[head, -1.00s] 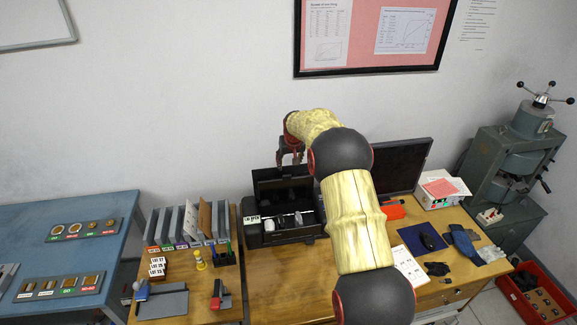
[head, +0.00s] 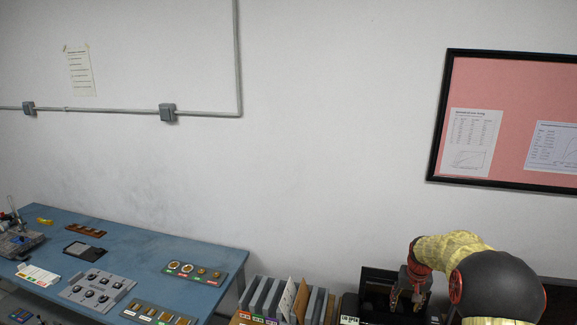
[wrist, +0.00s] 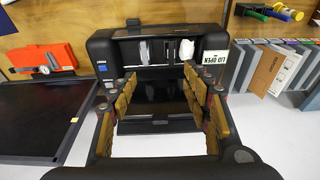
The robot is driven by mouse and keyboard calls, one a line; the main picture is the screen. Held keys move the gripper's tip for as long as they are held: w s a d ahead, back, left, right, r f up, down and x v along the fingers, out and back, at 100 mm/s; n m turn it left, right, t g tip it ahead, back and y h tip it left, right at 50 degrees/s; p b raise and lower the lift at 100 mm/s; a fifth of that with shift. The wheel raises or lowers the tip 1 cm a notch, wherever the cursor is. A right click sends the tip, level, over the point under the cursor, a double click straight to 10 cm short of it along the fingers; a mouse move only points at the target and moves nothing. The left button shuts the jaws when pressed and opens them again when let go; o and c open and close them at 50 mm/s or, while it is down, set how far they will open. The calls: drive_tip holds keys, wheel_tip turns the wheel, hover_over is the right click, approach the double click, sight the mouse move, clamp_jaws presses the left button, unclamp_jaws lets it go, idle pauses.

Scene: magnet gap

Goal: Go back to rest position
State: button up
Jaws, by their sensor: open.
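My gripper (head: 406,297) is at the lower right of the head view, pointing down in front of the dark open lid of a black box (head: 372,277). In the wrist view my gripper (wrist: 160,88) is open, with tan-padded fingers spread apart and nothing between them. The black box (wrist: 100,47) lies beyond the fingers, with a few pale items in its compartments and a "LID OPEN" label (wrist: 216,66). I cannot tell how far the fingertips are from the box. My arm covers part of the bench in the head view.
A file rack (head: 270,297) stands left of the box. A blue table (head: 140,248) at the left holds sample boards and small devices. A dark screen (wrist: 35,115) and an orange item (wrist: 42,57) are beside the box in the wrist view.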

drive_tip(key=s+a+r+n+t+b, duration=0.1)
drive_tip(key=s+a+b, duration=0.3)
drive_tip(key=s, duration=1)
drive_tip(key=s+a+r+n+t+b, duration=0.1)
drive_tip(key=s+a+r+b, duration=0.3)
drive_tip(key=s+a, duration=0.6)
drive_tip(key=s+a+r+n+t+b, duration=0.1)
drive_tip(key=s+a+r+b, duration=0.2)
drive_tip(key=s, duration=1.4)
drive_tip(key=shift+s+a+r+y+b, duration=0.3)
drive_tip(key=shift+a+b, duration=1.35)
drive_tip(key=shift+a, duration=0.35)
